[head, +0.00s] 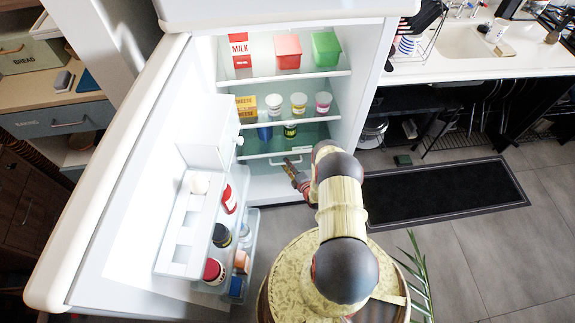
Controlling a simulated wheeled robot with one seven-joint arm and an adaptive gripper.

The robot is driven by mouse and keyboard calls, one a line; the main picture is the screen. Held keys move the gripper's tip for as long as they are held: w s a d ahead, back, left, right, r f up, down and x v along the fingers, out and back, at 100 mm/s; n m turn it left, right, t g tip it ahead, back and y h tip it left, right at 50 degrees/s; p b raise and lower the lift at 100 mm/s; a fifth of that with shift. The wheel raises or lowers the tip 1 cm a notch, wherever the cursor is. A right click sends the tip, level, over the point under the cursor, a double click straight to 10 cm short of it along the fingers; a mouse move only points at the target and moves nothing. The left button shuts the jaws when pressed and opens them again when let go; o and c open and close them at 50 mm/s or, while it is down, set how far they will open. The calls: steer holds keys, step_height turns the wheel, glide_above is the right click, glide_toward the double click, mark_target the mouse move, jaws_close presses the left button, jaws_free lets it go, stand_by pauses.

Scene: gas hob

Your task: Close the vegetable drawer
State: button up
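The white vegetable drawer (262,181) is at the bottom of the open fridge (359,100), under the lowest shelf. A thin bar handle (282,162) shows along its upper front. My gripper (291,169) is low in front of the fridge, at the right part of the drawer. Its tip is close to the handle; whether it touches is too small to tell. My arm hides the right end of the drawer. The gripper's fingers are small and dark, so open or shut does not show. How far the drawer stands out is unclear from above.
The fridge door (115,190) stands wide open at left, its racks holding jars and an egg. Shelves above the drawer hold a milk carton (239,48), red and green boxes, and tubs. A dark mat (440,196) lies at right, with clear floor beside it.

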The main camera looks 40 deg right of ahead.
steer(key=shift+o, duration=0.8)
steer(key=shift+s, duration=0.15)
steer(key=v, duration=1.1)
steer(key=shift+s, duration=0.4)
steer(key=shift+a, duration=0.1)
